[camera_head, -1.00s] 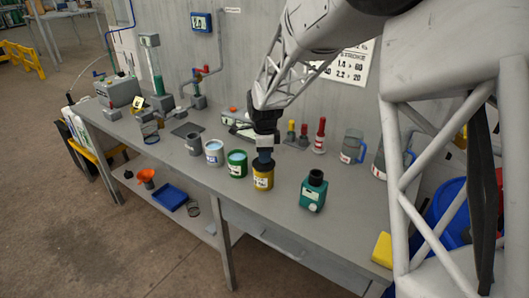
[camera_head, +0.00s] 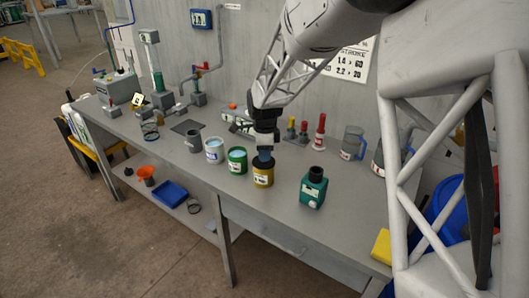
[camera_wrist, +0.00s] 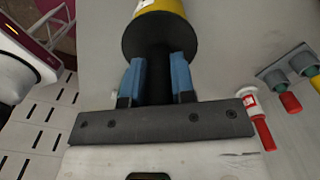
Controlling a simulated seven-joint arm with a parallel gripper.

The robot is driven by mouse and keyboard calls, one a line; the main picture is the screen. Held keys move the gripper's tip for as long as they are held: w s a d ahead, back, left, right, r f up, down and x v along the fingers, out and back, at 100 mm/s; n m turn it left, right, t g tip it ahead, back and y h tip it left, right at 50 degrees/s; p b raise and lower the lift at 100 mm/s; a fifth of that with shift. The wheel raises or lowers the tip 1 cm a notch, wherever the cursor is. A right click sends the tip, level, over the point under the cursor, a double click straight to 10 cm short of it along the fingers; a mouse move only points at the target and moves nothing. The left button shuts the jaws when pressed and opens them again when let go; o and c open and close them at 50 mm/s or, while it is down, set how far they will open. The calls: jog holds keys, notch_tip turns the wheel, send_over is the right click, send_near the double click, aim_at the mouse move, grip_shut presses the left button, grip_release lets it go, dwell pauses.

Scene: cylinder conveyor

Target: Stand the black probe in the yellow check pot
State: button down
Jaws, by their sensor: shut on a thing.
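My gripper (camera_head: 264,156) is directly over the pot's mouth, pointing down. Its blue fingers (camera_wrist: 158,78) are shut on the black probe (camera_wrist: 157,88), a dark strip between them.
Bench space in front is clear.

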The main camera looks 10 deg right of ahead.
dwell(0.3)
jog(key=c, duration=0.9)
grip_release()
jog(key=shift+o, duration=0.2)
jog(key=shift+r, duration=3.85)
